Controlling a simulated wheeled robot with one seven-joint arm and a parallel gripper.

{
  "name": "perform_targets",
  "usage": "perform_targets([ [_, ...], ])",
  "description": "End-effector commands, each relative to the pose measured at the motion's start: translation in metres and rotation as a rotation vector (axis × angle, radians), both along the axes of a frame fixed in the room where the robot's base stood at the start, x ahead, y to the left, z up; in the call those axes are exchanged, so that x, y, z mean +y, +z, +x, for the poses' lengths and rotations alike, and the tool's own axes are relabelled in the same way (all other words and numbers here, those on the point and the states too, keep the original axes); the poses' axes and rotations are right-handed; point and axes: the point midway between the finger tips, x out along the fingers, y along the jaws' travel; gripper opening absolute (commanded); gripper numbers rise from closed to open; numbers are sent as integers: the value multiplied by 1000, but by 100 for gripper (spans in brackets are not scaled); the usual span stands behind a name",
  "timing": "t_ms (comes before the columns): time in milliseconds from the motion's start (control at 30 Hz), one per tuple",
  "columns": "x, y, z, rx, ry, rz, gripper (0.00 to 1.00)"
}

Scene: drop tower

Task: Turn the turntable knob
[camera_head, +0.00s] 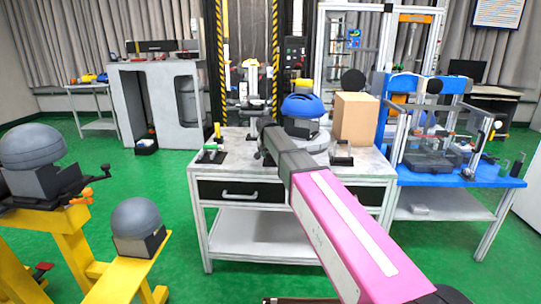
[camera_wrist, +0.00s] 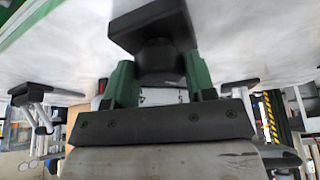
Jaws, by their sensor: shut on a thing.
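The knob (camera_wrist: 155,28) is black and blocky. It shows at the top middle of the wrist view, against a pale surface. My gripper (camera_wrist: 160,75) has its two green fingers on either side of the knob's narrower part and is shut on it. In the head view, my arm reaches to the middle table and hides the knob and most of the gripper. A pale round turntable (camera_head: 318,146) shows in part beside the arm, with a blue helmet (camera_head: 303,106) on a dark block above it.
A cardboard box (camera_head: 356,118) stands right of the helmet on the middle table (camera_head: 205,172). Small tools lie at that table's left end. A blue table (camera_head: 440,176) with a clear-sided rig adjoins on the right. Yellow stands (camera_head: 72,240) with grey domes are at left.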

Motion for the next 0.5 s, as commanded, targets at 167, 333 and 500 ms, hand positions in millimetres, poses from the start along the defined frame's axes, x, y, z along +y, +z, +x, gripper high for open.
perform_targets([
  [167,1,0,1,0,-152,-1,27],
  [333,2,0,2,-1,-289,-1,27],
  [500,2,0,2,-1,-404,0,27],
])
